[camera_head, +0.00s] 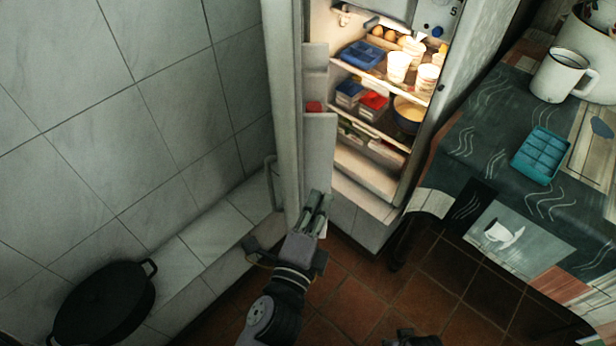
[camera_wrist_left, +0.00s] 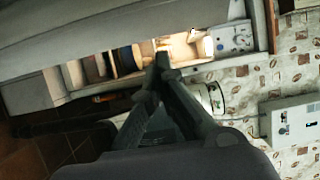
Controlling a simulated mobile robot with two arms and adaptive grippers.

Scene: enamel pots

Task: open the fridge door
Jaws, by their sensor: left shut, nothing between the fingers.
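The fridge (camera_head: 470,75) stands open at the upper middle of the head view, its inside lit and its shelves full. The fridge door (camera_head: 284,110) is swung out to the left, with its handle (camera_head: 270,182) on the outer face. My left gripper (camera_head: 319,205) is shut and empty, at the inner side of the door near its lower end. I cannot tell if it touches the door. In the left wrist view the shut fingers (camera_wrist_left: 162,65) point toward the lit fridge inside (camera_wrist_left: 180,48). Of my right gripper only a dark piece may show at the bottom edge.
A table (camera_head: 455,165) with a patterned cloth stands right of the fridge, bearing a white mug (camera_head: 560,75) and a teal ice tray (camera_head: 541,154). Tiled floor (camera_head: 440,285) is clear in front.

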